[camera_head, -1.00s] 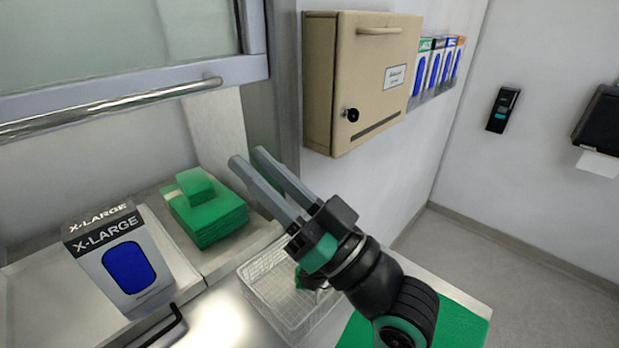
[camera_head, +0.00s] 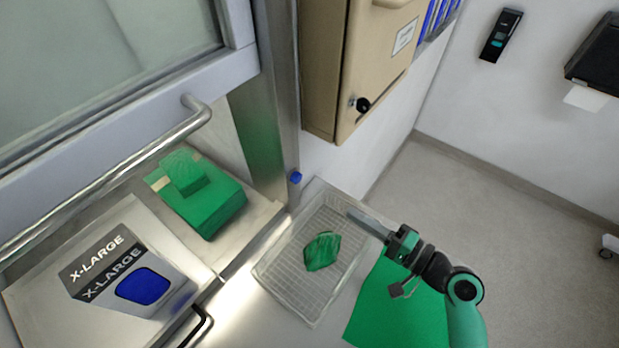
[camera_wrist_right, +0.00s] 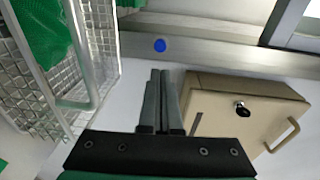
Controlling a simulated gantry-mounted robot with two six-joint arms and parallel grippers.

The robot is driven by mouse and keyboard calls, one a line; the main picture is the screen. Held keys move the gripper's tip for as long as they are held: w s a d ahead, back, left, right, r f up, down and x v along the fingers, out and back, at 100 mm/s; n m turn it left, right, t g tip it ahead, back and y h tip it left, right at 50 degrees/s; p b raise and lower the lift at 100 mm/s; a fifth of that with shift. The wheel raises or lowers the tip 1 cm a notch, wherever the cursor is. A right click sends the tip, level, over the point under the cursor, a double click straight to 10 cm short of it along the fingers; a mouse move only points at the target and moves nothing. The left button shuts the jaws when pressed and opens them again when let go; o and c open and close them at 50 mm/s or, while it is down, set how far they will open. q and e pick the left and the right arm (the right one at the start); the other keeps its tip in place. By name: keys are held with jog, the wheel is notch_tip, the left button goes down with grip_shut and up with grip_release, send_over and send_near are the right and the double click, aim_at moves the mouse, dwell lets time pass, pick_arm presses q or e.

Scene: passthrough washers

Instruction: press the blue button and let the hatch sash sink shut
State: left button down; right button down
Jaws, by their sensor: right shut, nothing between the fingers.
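The blue button (camera_head: 295,177) sits on the metal post at the right side of the hatch. It also shows in the right wrist view (camera_wrist_right: 160,45), just beyond my fingertips and apart from them. The hatch sash (camera_head: 150,95), a glazed frame with a steel bar handle (camera_head: 110,180), is raised, with an open gap below it. My right gripper (camera_head: 352,214) is shut and empty, above the right side of the wire basket; its fingers lie side by side in the right wrist view (camera_wrist_right: 160,74). My left gripper is not in view.
A green folded stack (camera_head: 205,205) and an X-LARGE box (camera_head: 130,275) stand in the hatch opening. A wire basket (camera_head: 285,265) holds a green item (camera_head: 322,251). A beige cabinet (camera_head: 335,60) hangs above right. A green mat (camera_head: 395,310) lies in front.

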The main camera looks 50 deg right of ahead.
aim_at(299, 180)
jog(key=shift+w, duration=0.1)
